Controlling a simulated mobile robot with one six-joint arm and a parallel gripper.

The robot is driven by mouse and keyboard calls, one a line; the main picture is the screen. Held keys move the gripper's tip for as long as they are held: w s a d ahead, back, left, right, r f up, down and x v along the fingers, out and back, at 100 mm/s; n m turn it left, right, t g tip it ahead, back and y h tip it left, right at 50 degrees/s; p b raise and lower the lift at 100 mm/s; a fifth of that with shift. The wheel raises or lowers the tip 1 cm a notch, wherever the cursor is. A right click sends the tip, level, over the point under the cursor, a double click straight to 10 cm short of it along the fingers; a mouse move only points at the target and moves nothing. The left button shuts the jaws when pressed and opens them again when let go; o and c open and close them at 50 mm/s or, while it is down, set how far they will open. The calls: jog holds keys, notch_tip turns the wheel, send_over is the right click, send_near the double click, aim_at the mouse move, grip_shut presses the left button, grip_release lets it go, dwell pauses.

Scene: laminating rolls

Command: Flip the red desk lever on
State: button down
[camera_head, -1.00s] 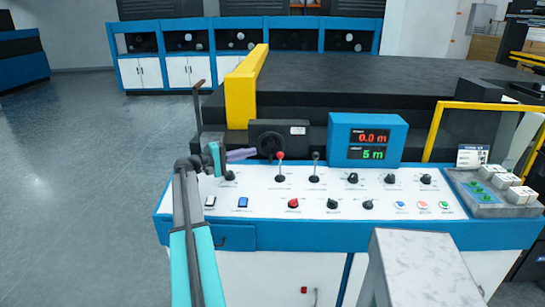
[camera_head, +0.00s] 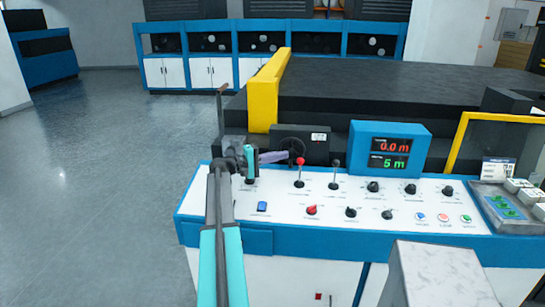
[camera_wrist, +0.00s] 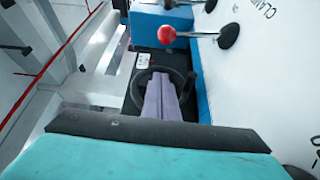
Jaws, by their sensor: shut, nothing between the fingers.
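The red desk lever is a short dark stem with a red ball (camera_head: 300,161) on top, standing near the left part of the white control panel (camera_head: 335,228). In the wrist view its red ball (camera_wrist: 166,35) is above the fingertips, with the stem running right to a round black base. My gripper (camera_head: 287,155) has pale purple fingers, shut and empty, just left of the ball in the head view. In the wrist view the gripper (camera_wrist: 163,78) points toward the dark round handwheel behind, and a gap shows between fingers and ball.
A similar black-knobbed lever (camera_head: 336,163) stands right of the red one. Black knobs, a red knob (camera_head: 311,210) and coloured buttons cover the panel. A blue display box (camera_head: 388,143) and a black box with a handwheel (camera_head: 315,148) stand behind. Open floor lies left.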

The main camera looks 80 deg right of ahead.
aim_at(300, 171)
jog(key=p+x, duration=0.1)
jog(key=x, duration=0.3)
jog(key=shift+s+d, duration=0.15)
jog(key=shift+s, duration=0.05)
jog(key=shift+s+p, duration=0.25)
jog(key=shift+p, duration=0.05)
jog(key=shift+s+a+f+p, duration=0.15)
jog(key=shift+a+p, duration=0.1)
jog(key=shift+a, duration=0.35)
jog(key=shift+s+a+r+p, duration=0.15)
jog(key=shift+a+p, duration=0.1)
jog(key=shift+a, duration=0.4)
jog(key=shift+s+a+f+p, duration=0.15)
jog(key=shift+a+p, duration=0.1)
jog(key=shift+a, duration=0.35)
jog(key=shift+a, duration=0.1)
jog(key=shift+b, duration=0.4)
